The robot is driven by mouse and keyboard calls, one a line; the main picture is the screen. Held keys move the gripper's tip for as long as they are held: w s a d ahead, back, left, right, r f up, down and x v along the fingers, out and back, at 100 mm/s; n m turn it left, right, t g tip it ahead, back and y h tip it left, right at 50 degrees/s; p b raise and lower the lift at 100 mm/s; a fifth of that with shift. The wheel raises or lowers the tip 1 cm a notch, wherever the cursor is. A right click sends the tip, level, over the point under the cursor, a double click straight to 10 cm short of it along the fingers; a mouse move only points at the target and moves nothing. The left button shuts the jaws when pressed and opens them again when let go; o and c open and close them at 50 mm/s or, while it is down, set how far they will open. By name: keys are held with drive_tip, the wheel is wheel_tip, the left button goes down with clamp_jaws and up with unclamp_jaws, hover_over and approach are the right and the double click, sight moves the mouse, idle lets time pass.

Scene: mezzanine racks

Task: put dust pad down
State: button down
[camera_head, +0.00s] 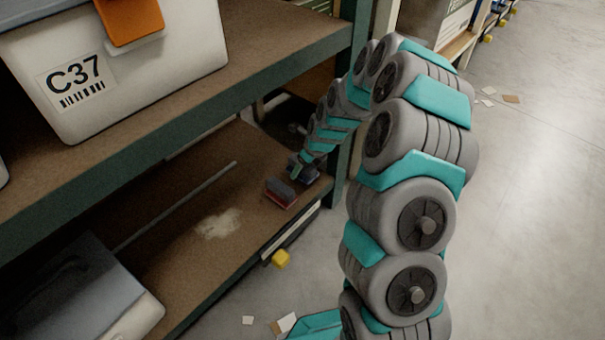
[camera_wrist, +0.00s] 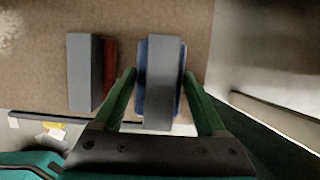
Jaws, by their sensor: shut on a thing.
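A grey pad with a blue base, which I take to be the dust pad, sits between my gripper's fingers in the wrist view (camera_wrist: 162,85). My gripper (camera_wrist: 161,74) is shut on its sides. In the head view my gripper (camera_head: 299,168) is low over the right end of the lower shelf (camera_head: 165,285), with the blue-based pad (camera_head: 308,174) partly hidden by it. I cannot tell whether the pad touches the shelf board. A pale dust patch (camera_head: 218,223) lies on the shelf to the left.
A similar grey and red pad (camera_head: 282,192) lies just left of my gripper; it also shows in the wrist view (camera_wrist: 85,72). A long rod (camera_head: 180,204) lies on the shelf. A bin marked C37 (camera_head: 150,70) stands on the shelf above. A rack post (camera_head: 345,130) stands close right.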

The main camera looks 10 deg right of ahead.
drive_tip(key=shift+f, duration=1.3)
unclamp_jaws()
drive_tip(key=shift+f, duration=0.1)
